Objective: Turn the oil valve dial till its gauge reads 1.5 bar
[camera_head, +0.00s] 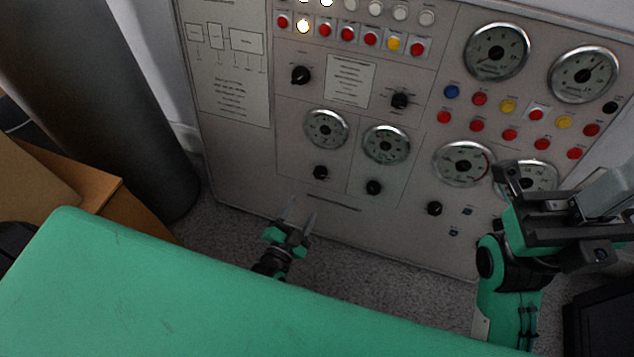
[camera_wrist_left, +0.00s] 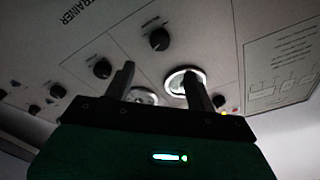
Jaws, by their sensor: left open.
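Two gauges with a black dial under each sit low on the panel. The left gauge (camera_head: 326,130) has its dial (camera_head: 320,172); the right gauge (camera_head: 386,145) has its dial (camera_head: 373,188). Their labels and needles are too small to read, so I cannot tell which is the oil valve. My left gripper (camera_head: 300,214) is open and empty, below and in front of these dials, touching neither. In the left wrist view, its fingers (camera_wrist_left: 158,82) point at the inverted panel, with the left dial (camera_wrist_left: 160,38) and right dial (camera_wrist_left: 102,68) beyond them.
Larger gauges (camera_head: 497,51) and several coloured buttons (camera_head: 480,99) fill the panel's right side. My right arm covers part of a gauge (camera_head: 541,176) there. A brown box (camera_head: 70,180) and a dark cylinder (camera_head: 105,110) stand at left. Floor shows below the panel.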

